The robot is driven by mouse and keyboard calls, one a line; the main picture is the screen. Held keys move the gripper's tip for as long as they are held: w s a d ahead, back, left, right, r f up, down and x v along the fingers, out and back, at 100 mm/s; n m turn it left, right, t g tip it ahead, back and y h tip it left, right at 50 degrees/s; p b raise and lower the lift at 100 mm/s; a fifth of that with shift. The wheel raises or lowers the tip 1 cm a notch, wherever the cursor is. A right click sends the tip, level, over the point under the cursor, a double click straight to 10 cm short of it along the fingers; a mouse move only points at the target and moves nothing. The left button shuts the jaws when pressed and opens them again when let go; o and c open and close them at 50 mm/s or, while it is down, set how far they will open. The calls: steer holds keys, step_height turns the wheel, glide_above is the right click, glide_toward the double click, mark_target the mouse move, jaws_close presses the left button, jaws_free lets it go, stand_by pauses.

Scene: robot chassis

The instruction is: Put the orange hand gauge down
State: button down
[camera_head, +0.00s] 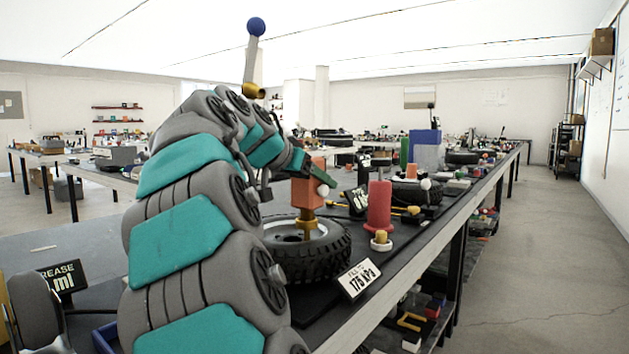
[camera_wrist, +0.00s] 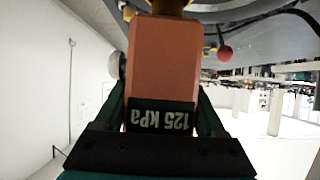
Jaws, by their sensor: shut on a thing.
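The orange hand gauge (camera_head: 308,190) is a block with a brass stem below it. It stands upright over the hub of a black tyre (camera_head: 328,256) in the head view. In the wrist view the gauge (camera_wrist: 163,72) fills the middle, and its dark display reads 125 kPa, upside down. My gripper (camera_wrist: 162,112) is shut on the gauge, with a green finger on each side. In the head view my gripper (camera_head: 303,163) reaches the gauge from the left. I cannot tell whether the stem touches the wheel.
A sign (camera_head: 358,278) reading 175 kPa stands at the bench's front edge. A red cylinder (camera_head: 379,207) and a small yellow-and-white piece (camera_head: 381,241) stand right of the tyre. Another tyre (camera_head: 411,192) lies behind. The aisle floor (camera_head: 545,255) on the right is clear.

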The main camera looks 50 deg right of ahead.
jaws_free()
steer(key=shift+f, duration=0.1)
steer(key=shift+a+r, duration=0.2)
steer(key=v, duration=1.1)
steer(key=shift+a+r, duration=0.15)
steer(key=shift+a, duration=0.15)
